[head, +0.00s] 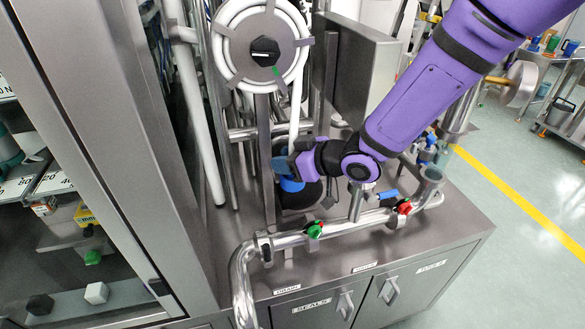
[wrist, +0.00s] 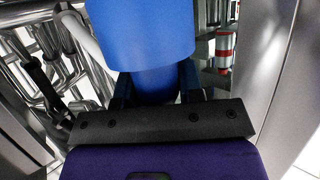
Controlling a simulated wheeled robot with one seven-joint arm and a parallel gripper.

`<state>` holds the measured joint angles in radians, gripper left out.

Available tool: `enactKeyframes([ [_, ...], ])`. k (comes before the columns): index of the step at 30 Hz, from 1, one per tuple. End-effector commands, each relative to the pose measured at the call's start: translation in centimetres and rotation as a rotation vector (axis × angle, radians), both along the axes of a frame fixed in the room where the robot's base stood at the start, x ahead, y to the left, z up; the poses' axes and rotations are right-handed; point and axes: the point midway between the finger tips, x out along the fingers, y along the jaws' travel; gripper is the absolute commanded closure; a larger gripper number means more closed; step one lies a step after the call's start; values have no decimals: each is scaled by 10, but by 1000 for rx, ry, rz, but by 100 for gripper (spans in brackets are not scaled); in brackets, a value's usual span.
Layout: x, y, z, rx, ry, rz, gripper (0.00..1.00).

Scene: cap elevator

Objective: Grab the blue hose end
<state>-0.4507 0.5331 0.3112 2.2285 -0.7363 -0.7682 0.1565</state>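The blue hose end (head: 290,184) is at the lower end of a white hose, above the steel counter in the head view. In the wrist view the blue hose end (wrist: 142,30) fills the upper middle, a wide cylinder with a narrower neck below it. My gripper (head: 283,168) is at the hose end, reaching in from the right. In the wrist view my gripper's dark fingers (wrist: 156,86) stand on both sides of the narrow neck. Whether both fingers press on it cannot be told. The fingertips are partly hidden.
A round white hose reel (head: 265,48) hangs above. A steel pipe with a green valve (head: 315,230) and a red valve (head: 404,207) runs along the front of the counter (head: 450,230). A steel cabinet stands close on the left. Open floor lies to the right.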

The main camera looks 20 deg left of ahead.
Motion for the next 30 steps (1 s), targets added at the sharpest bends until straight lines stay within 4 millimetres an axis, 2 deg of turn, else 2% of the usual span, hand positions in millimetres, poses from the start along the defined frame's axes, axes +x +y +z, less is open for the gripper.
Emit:
enactKeyframes([
  [13,0,0,6,2,-2,-1,93],
  [17,1,-1,17,1,-4,-1,93],
  [21,1,-1,40,2,-5,-2,93],
  [30,-26,-62,42,-1,-1,-4,93],
])
